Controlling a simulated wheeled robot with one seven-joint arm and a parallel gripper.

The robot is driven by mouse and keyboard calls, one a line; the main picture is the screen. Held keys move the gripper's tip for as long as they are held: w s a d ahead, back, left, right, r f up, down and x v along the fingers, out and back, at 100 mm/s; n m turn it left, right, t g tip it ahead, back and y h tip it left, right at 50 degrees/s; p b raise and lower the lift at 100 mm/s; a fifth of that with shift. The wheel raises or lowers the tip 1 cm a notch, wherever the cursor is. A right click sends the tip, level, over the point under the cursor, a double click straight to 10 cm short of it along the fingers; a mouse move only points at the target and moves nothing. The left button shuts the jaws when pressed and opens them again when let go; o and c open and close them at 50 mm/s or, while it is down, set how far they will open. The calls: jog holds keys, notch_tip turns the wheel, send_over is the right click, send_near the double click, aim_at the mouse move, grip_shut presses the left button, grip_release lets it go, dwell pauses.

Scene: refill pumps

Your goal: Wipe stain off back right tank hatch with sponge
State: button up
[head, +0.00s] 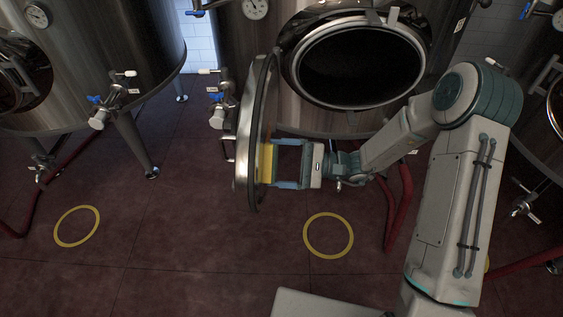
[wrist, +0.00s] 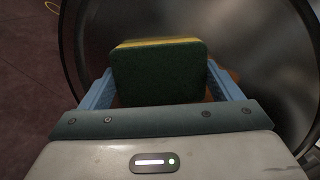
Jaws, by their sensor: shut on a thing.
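My gripper (head: 282,166) is shut on the sponge (head: 266,162), which has a yellow layer and a dark green layer. In the wrist view the sponge (wrist: 160,75) sits between the blue fingers. The round hatch door (head: 244,130) of the middle tank (head: 240,45) hangs open to the left of its opening. The sponge is at the inner face of the door, and appears to touch it. In the wrist view a reddish-brown stain (wrist: 234,76) shows on the hatch door (wrist: 265,50) beside the right finger, partly hidden by the sponge and finger.
The open hatch mouth (head: 362,65) is dark, above and right of my gripper. Another tank (head: 110,45) with valves stands at the left, and one (head: 540,110) at the right. Red hoses (head: 402,205) and yellow rings (head: 328,235) lie on the floor. The middle floor is mostly clear.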

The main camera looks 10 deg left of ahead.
aim_at(270, 122)
jog(key=shift+x, duration=0.9)
jog(key=shift+w+f, duration=0.1)
jog(key=shift+w, duration=0.15)
jog(key=shift+w+a+b, duration=0.2)
jog(key=shift+w+b, duration=0.35)
jog(key=shift+w, duration=1.35)
jog(key=shift+w+a+b, duration=0.2)
jog(key=shift+w+b, duration=0.4)
jog(key=shift+w, duration=1.25)
jog(key=shift+w+a+b, duration=0.2)
jog(key=shift+w+b, duration=0.35)
jog(key=shift+w, duration=1.35)
jog(key=shift+s, duration=0.1)
